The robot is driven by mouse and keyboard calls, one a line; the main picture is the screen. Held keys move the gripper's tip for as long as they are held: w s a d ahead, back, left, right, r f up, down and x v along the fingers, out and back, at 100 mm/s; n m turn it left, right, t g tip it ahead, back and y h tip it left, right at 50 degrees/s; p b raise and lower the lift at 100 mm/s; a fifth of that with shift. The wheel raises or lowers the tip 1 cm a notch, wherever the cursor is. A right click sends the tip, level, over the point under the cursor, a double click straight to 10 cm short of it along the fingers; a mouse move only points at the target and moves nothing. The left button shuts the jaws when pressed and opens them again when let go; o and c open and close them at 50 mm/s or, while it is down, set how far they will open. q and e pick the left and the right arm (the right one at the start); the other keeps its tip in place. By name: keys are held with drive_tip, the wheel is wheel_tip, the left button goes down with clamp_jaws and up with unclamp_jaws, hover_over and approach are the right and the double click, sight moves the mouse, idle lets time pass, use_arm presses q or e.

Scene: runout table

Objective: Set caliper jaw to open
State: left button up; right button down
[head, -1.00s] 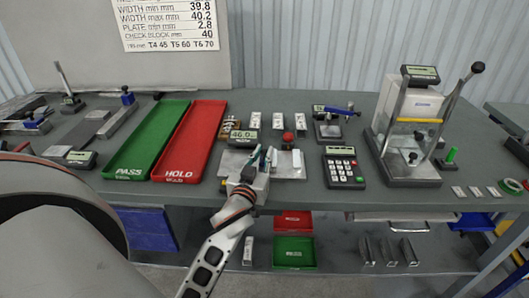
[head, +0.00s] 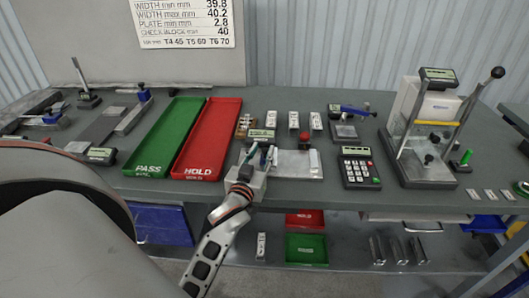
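The caliper station sits at the middle of the bench, with a small display (head: 262,134), a pale flat plate (head: 303,168) and a red knob (head: 305,138). The display's digits are too small to read now. My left gripper (head: 261,156) is at the left end of the plate, just in front of the display. Its two fingers stand apart with a narrow gap, and I see nothing clearly held. The gripper covers the caliper's left part, so the jaw and any contact are hidden. My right gripper is out of view.
A green PASS tray (head: 165,140) and a red HOLD tray (head: 208,140) lie left of the gripper. A keypad device (head: 359,168) stands right of the plate, a lever press (head: 430,135) further right. Small white blocks (head: 293,121) lie behind the caliper.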

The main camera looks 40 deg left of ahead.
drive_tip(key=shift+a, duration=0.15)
use_arm(q)
drive_tip(key=v, duration=0.7)
drive_tip(key=shift+s, duration=0.3)
drive_tip(key=shift+d, duration=0.1)
idle(0.3)
